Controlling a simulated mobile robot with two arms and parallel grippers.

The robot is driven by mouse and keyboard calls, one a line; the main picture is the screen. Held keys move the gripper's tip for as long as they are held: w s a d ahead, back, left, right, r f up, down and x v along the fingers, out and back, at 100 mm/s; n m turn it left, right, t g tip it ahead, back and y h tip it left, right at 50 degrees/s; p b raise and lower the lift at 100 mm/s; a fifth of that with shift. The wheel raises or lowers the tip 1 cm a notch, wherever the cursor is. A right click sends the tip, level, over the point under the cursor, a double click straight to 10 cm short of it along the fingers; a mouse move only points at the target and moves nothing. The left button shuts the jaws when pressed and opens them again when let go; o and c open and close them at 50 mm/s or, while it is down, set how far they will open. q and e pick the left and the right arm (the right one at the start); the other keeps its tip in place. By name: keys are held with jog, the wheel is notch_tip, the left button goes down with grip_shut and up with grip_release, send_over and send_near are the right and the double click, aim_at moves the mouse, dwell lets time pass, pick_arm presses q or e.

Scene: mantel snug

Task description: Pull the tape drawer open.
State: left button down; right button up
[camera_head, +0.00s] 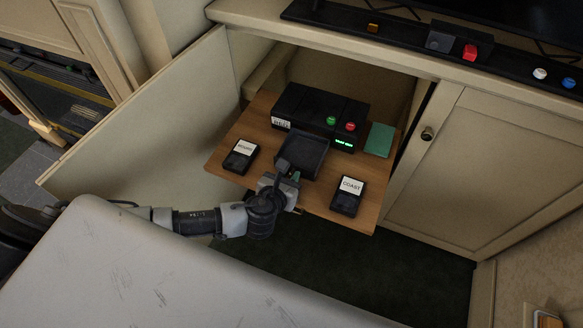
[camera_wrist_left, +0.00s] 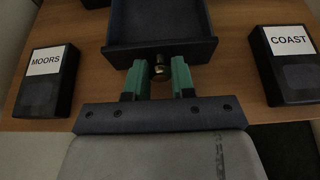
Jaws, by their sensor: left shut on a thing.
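The black tape player (camera_head: 297,101) stands on a wooden shelf in the open cabinet. Its shallow black drawer (camera_head: 309,154) sticks out from the front, and its inside looks empty. The drawer also shows at the top of the left wrist view (camera_wrist_left: 140,18). My left gripper (camera_head: 291,179) is at the drawer's front. The knob is hidden in the head view. My right gripper is not in view.
A tape labelled MOORS (camera_head: 240,163) lies left of the drawer and a COAST tape (camera_head: 346,204) lies right. A green block (camera_head: 379,139) is beside the player. The cabinet's left door (camera_head: 150,130) is open; its right door (camera_head: 455,165) is shut.

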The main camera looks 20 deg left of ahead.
pick_arm(q)
jog(key=c, duration=1)
grip_release()
jog(key=shift+s+r, duration=0.15)
jog(key=shift+s, duration=0.3)
jog(key=p+v, duration=0.1)
jog(key=v, duration=0.9)
jog(key=shift+p, duration=0.3)
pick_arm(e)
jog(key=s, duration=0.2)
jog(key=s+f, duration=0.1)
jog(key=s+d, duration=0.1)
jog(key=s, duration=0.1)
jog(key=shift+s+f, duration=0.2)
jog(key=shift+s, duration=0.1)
pick_arm(q)
jog(key=shift+w, duration=0.1)
